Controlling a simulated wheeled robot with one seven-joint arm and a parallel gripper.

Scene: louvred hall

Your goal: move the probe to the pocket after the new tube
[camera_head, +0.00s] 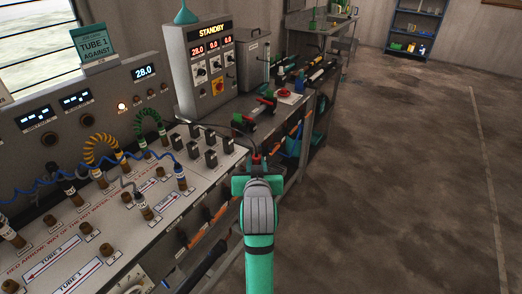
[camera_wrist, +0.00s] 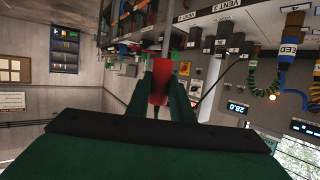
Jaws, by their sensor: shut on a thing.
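My gripper (camera_head: 257,176) is out at the bench's right edge, shut on the probe. The probe's red handle (camera_wrist: 159,82) sits between my green fingers (camera_wrist: 163,98) in the wrist view, with a thin grey rod beyond it. In the head view only a bit of the red handle (camera_head: 257,158) shows above my gripper. The bench panel at left carries labels reading TUBE 1 (camera_head: 52,258) and TUBE 2 (camera_head: 80,274), with several brown stubs (camera_head: 107,250) beside them. A teal sign (camera_head: 94,43) reads TUBE 1 AGAINST; its last line is too small to read.
Plugs with a blue coiled cord (camera_head: 95,169), a yellow hose (camera_head: 102,149) and a green hose (camera_head: 150,124) stand on the panel. A grey STANDBY box (camera_head: 205,65) and black valve blocks (camera_head: 210,158) are behind. Open floor (camera_head: 400,200) lies right.

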